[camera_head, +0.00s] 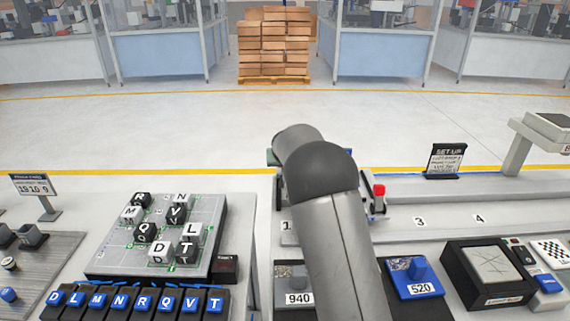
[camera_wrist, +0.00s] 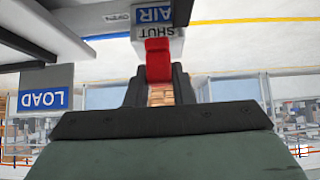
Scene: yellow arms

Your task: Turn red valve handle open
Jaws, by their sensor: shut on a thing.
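The red valve handle (camera_wrist: 158,60) shows in the middle of the wrist view, in front of a grey block. Next to it is a label plate (camera_wrist: 153,18) with AIR on blue and SHUT below; OPEN is written on a face to the left. The handle's top end is by the word SHUT. My gripper (camera_wrist: 158,82) has its two dark fingers on either side of the handle's lower part and is shut on it. In the head view my arm hides the gripper. A red piece (camera_head: 379,190) shows right of my arm there; I cannot tell whether it is the handle.
A LOAD sign (camera_wrist: 43,98) and grey rails stand left of the gripper in the wrist view.

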